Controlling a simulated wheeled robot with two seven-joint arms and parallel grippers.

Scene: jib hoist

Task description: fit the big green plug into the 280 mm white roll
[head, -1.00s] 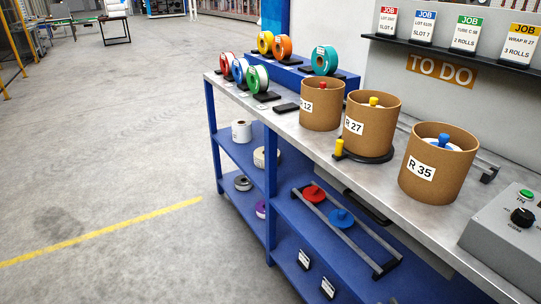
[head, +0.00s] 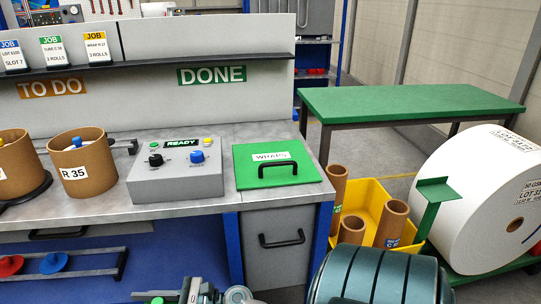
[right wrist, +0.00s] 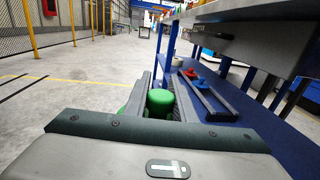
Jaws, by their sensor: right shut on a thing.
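My right gripper (right wrist: 160,100) is shut on the green plug (right wrist: 159,103), seen in the right wrist view. The plug's rounded green top stands between the fingers, with more green showing lower beside them. At the bottom edge of the head view a small bit of green (head: 157,300) shows by my right gripper, mostly cut off. A large white roll (head: 470,200) with a brown core hole stands at the right on a green base. Its label is partly turned away, and I cannot read a 280 mm size. My left gripper is not in view.
The bench holds brown tubs (head: 80,165), a grey control box (head: 176,172) and a green WRAPS lid (head: 275,163). A yellow bin (head: 370,205) with brown tubes stands before the white roll. A green table (head: 410,102) behind is bare. A blue shelf (right wrist: 235,120) lies right of the plug.

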